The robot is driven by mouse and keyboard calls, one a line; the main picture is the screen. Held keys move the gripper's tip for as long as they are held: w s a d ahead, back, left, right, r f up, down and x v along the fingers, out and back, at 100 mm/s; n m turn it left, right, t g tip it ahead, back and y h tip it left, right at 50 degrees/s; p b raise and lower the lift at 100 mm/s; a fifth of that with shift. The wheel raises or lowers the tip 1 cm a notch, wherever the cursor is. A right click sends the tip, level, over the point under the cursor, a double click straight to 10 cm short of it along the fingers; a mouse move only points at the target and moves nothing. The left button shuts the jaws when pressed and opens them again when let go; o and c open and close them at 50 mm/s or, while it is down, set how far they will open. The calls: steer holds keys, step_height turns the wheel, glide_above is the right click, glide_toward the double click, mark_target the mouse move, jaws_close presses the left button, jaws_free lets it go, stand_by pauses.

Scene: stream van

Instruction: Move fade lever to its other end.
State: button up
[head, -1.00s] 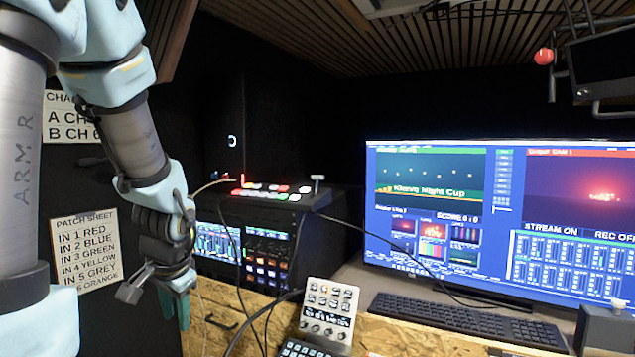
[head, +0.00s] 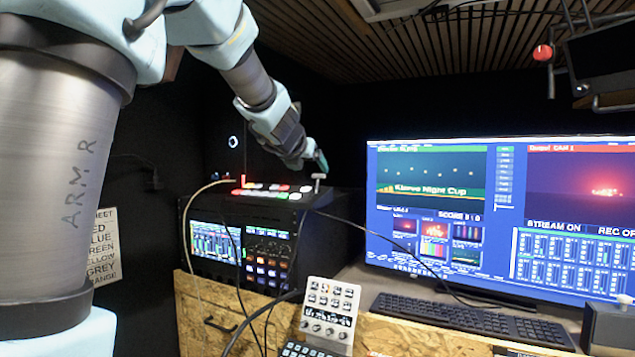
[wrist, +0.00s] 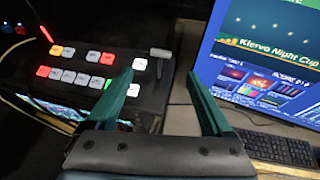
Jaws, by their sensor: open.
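The fade lever (head: 318,178) is a short T-shaped lever with a pale grey handle. It stands at the right end of the switcher panel (head: 268,196), on top of the black rack unit. In the wrist view the lever's handle (wrist: 161,53) shows ahead of the fingertips, roughly midway between them. My gripper (head: 320,160) is just above the lever in the head view. In the wrist view my gripper (wrist: 158,78) has two green fingers spread wide with nothing between them. I cannot tell how far the fingertips are from the lever; no contact shows.
Lit red, white and orange buttons (wrist: 87,75) cover the panel left of the lever. A large monitor (head: 495,215) stands close to the right. A keyboard (head: 470,320) and a small button controller (head: 328,312) are lower in front. Cables hang before the rack.

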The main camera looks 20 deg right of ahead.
mark_target(317, 178)
steer(key=b+x, duration=0.1)
steer(key=x, duration=0.9)
steer(key=shift+f, duration=0.1)
steer(key=shift+c, duration=0.3)
steer(key=shift+w+a, duration=0.1)
steer(key=shift+a, duration=0.05)
jaws_close()
